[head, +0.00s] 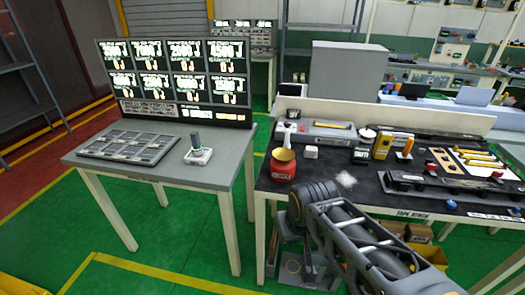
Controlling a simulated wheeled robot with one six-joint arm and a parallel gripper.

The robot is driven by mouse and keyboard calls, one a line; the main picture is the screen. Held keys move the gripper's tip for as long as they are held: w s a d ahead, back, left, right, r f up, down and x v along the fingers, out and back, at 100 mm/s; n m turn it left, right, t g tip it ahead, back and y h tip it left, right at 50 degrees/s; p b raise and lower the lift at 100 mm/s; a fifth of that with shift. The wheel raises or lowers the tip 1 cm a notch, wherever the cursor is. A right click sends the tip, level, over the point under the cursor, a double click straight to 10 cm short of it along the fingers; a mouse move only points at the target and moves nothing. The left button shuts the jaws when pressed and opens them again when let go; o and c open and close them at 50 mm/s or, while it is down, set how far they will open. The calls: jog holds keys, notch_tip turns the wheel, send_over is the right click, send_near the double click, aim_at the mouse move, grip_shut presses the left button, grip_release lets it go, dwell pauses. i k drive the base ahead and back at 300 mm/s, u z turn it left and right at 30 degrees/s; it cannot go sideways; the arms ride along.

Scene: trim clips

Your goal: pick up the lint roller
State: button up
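I cannot surely make out a lint roller in the head view. A small white item with a rounded top (293,114) stands at the back left of the dark-topped workbench (330,192), behind a red jar (283,170) with a tan top; it is too small to name for sure. A dark upright cylinder on a white base (197,152) stands on the grey table at left. My arm reaches in from the lower right, in front of the workbench. I cannot make out my gripper's fingers.
The grey table (225,160) carries a flat compartment tray (130,147) and a lit display board (175,75). The workbench holds a yellow device (382,145), an orange-handled item (405,150) and a long dark rail (450,187). Green floor (170,245) is clear at front left.

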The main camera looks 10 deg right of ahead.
aim_at(287, 135)
jog(key=u, duration=1.45)
jog(key=i, duration=1.1)
jog(key=z, duration=2.1)
